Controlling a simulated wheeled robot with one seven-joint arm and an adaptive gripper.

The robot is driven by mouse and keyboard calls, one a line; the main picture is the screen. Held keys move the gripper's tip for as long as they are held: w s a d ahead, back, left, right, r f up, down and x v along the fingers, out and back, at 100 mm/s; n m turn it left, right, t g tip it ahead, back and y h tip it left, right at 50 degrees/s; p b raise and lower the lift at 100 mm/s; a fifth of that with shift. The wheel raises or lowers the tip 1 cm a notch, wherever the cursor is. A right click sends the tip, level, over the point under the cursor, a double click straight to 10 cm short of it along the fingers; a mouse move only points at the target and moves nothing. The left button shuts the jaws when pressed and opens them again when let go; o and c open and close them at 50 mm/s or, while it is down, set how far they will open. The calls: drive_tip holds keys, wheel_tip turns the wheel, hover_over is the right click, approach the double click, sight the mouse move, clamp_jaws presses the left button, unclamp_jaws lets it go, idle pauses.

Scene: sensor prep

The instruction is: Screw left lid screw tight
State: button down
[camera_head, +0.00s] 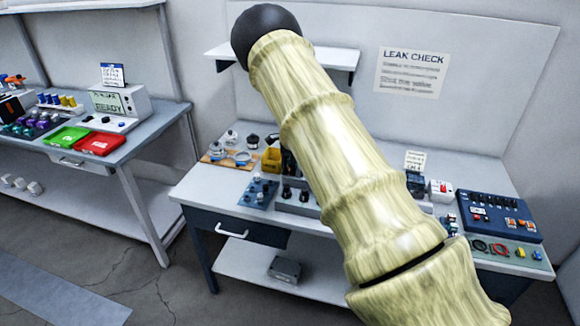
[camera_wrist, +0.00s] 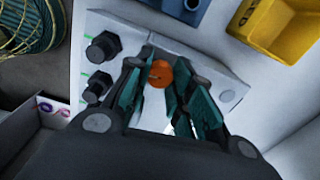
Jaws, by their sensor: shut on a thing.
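In the wrist view, my gripper (camera_wrist: 160,84) has its teal fingers on both sides of an orange round screw head (camera_wrist: 159,73), closed on it. The screw head sits at a pale grey block (camera_wrist: 131,43); how deep it is seated cannot be told. Two black hex-headed knobs (camera_wrist: 103,47) stand on the block to the left of the fingers. In the head view, the grey block (camera_head: 297,208) is on the right-hand bench, and my arm hides the screw and most of my gripper.
A yellow bin (camera_wrist: 277,27) is close to the right of the block in the wrist view. A blue plate (camera_head: 257,194) with small parts lies left of the block. A blue panel (camera_head: 500,218) with switches is at the bench's right end. A wall shelf (camera_head: 340,59) is above.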

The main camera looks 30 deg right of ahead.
drive_tip(key=shift+w+r+m, duration=0.1)
drive_tip(key=shift+m, duration=0.5)
drive_tip(key=c, duration=1.2)
unclamp_jaws()
wheel_tip(320, 180, up, 12)
